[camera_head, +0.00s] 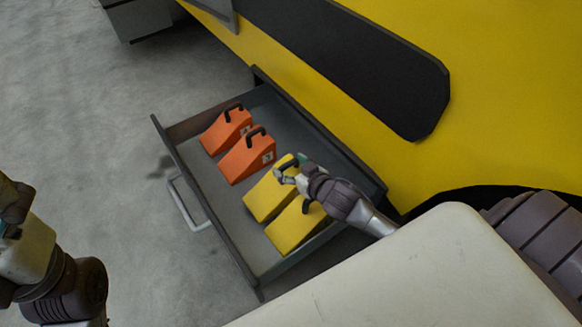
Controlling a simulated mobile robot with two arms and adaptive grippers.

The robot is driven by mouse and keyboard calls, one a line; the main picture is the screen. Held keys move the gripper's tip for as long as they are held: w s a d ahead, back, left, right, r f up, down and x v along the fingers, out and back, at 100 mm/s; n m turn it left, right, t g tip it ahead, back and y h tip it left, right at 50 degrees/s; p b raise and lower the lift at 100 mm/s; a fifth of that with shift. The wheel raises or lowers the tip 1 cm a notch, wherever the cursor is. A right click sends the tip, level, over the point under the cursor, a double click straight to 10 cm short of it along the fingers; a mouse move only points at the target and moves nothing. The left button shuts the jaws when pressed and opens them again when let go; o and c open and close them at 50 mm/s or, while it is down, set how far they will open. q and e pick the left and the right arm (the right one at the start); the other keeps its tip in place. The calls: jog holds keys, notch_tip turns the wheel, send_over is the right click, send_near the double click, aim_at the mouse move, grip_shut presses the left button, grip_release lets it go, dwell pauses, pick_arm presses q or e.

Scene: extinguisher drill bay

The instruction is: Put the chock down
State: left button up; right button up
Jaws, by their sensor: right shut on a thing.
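My right gripper (287,174) is shut on the handle at the upper end of a yellow chock (263,198). This chock is inside the open drawer (235,243), and whether it touches the drawer floor I cannot tell. A second yellow chock (292,232) sits close beside it, nearer the front of the picture, partly hidden by my right gripper and wrist. Two orange chocks (247,160) (224,132) with black handles stand in the far part of the drawer. Only links of my left arm show at the left edge; its gripper is out of view.
The drawer has raised dark walls and a metal pull handle (186,204) on its left side. It sticks out from a yellow body (500,110) with a black panel (365,70). Grey concrete floor (90,140) lies free to the left. A grey cabinet (138,20) stands at the top left.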

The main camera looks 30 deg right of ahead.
jog(key=shift+r, duration=0.1)
jog(key=shift+f, duration=0.55)
jog(key=o, duration=1.8)
jog(key=shift+f, duration=0.1)
